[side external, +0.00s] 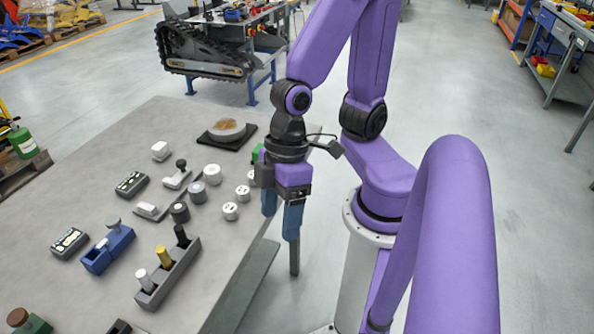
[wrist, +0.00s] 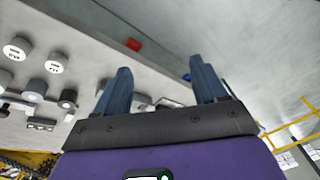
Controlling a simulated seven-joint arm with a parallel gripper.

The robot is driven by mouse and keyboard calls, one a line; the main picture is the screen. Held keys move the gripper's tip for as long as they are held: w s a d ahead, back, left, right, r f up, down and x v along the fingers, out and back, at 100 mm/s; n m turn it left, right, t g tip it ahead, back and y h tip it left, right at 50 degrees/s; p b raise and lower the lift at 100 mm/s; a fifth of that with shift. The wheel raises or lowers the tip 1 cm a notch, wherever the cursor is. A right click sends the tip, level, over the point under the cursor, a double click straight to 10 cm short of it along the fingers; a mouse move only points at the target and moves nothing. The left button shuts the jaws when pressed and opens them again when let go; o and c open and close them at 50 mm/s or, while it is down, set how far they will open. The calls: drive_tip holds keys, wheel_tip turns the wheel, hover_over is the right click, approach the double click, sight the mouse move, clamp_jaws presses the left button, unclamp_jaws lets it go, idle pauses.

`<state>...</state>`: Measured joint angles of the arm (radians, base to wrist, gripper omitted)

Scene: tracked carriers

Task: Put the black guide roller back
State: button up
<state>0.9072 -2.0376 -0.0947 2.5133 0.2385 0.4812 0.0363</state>
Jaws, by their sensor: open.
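A short black roller (side external: 180,212) stands on the grey table, beside two grey rollers (side external: 197,191). A dark roller also shows among the others in the wrist view (wrist: 68,99). A taller black cylinder (side external: 181,236) stands in a grey rack (side external: 170,273), in line with a yellow one (side external: 164,257) and a white one (side external: 144,279). I cannot tell for certain which black piece is the guide roller. My gripper (side external: 280,225) is open and empty at the table's right edge, apart from all the rollers. Its two blue fingers also show in the wrist view (wrist: 160,66).
Several white rollers (side external: 230,211) stand between my gripper and the black roller. A blue fixture (side external: 108,249), small labelled boxes (side external: 132,184) and a black plate with a round piece (side external: 227,131) are on the table (side external: 95,160).

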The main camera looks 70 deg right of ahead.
drive_tip(key=d+r+n+h, duration=0.2)
drive_tip(key=d+r, duration=0.1)
drive_tip(key=d, duration=0.4)
drive_tip(key=shift+s+d+r+h, duration=0.15)
drive_tip(key=shift+s+r+h, duration=0.05)
drive_tip(key=shift+h, duration=0.2)
